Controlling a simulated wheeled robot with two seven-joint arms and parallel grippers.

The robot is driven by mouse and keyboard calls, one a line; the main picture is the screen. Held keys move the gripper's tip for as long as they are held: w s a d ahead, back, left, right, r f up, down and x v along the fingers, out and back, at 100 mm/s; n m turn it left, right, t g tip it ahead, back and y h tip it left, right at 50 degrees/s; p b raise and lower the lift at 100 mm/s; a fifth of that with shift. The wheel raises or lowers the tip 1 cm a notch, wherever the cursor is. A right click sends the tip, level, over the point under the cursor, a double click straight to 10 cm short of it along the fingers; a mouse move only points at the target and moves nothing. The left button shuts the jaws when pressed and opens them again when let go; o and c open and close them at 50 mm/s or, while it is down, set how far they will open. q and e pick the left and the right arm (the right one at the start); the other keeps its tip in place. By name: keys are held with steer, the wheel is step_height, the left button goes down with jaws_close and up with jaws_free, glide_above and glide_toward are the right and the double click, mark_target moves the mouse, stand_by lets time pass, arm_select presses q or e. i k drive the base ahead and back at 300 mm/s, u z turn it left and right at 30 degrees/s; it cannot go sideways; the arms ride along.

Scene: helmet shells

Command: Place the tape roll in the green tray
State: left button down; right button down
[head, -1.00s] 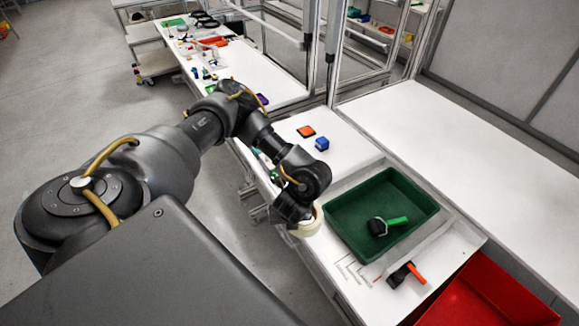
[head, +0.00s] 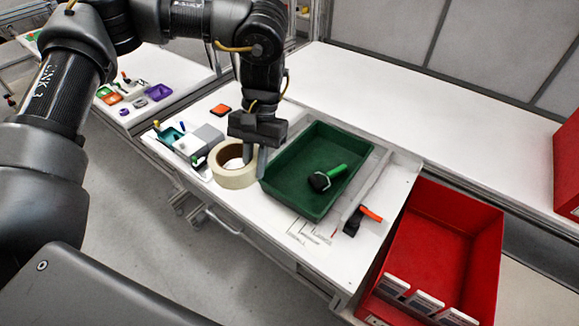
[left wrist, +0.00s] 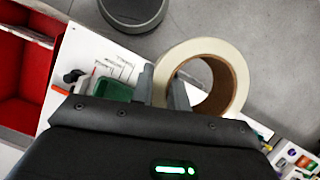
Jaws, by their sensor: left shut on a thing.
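The tape roll (head: 232,180) is a wide cream ring just left of the green tray in the head view. My left gripper (head: 254,160) points down and is shut on the roll's wall, one finger inside the hole. The left wrist view shows the tape roll (left wrist: 205,46) between the fingers of the gripper (left wrist: 162,88). I cannot tell whether the roll touches the table. The green tray (head: 285,195) holds a black tool with a green handle (head: 326,177). A corner of the tray (left wrist: 112,90) shows in the left wrist view. My right gripper is not in view.
A grey block (head: 207,138) and small items stand behind the roll. An orange-and-black tool (head: 362,218) lies right of the tray. A red bin (head: 440,235) is at the right. The white table behind is clear.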

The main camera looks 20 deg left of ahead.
mark_target(315, 165)
steer(key=k, duration=0.65)
steer(key=z, duration=0.6)
steer(key=i, duration=1.25)
steer(key=u, duration=0.2)
